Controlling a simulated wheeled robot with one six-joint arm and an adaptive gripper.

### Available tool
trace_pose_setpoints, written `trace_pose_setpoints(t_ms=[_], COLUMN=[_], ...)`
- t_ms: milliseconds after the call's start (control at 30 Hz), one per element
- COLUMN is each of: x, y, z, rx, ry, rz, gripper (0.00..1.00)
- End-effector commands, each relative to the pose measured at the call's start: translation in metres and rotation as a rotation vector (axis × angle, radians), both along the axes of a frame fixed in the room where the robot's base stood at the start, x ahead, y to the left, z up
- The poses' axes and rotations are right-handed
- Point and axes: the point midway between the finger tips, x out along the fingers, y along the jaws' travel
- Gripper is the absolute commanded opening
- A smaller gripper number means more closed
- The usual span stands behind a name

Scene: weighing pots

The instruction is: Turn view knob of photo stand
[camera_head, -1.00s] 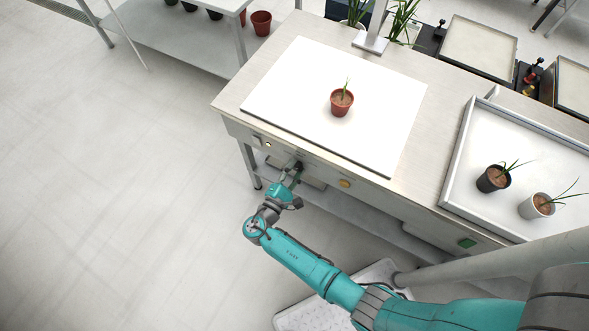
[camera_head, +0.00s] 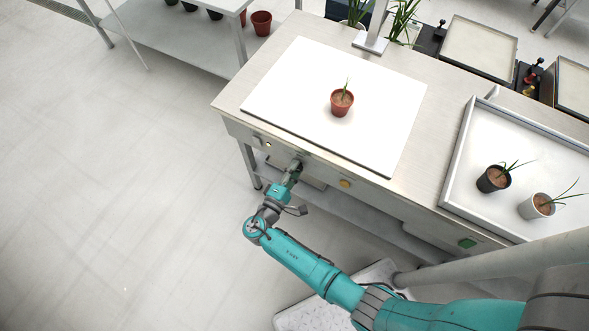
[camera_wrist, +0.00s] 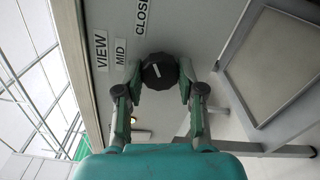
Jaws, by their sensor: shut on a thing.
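The view knob (camera_wrist: 158,71) is a round black dial with a pale pointer line, on the front panel of the photo stand (camera_head: 230,104). Labels reading VIEW (camera_wrist: 101,50), MID (camera_wrist: 120,52) and CLOSE (camera_wrist: 141,17) sit around it in the wrist view. The pointer slants, and I cannot tell exactly which label it marks. My gripper (camera_wrist: 160,78) is shut on the knob, one finger on each side; in the head view it reaches the front panel (camera_head: 296,165). A red-brown pot with a seedling (camera_head: 342,103) stands on the stand's white board (camera_head: 290,75).
A yellow button (camera_head: 345,183) and a green button (camera_head: 467,243) are on the front panel to the right. A white tray (camera_head: 450,190) holds a black pot (camera_head: 492,179) and a white pot (camera_head: 537,206). The floor on the left is clear.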

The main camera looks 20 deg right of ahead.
Motion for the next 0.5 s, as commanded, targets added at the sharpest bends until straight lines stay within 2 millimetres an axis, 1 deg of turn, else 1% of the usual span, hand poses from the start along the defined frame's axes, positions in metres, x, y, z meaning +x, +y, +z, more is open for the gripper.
trace_pose_setpoints(t_ms=[267,300,367,500], x=[-0.0005,-0.0005,-0.0006,-0.0004], y=[-0.0006,-0.0006,-0.0005,-0.0004], z=[-0.0007,-0.0007,-0.0006,-0.0004], rx=[0.001,0.001,0.0,0.0], ry=[0.001,0.001,0.001,0.001], rz=[-0.001,-0.001,-0.001,-0.001], gripper=[0.03,0.48,0.63,0.63])
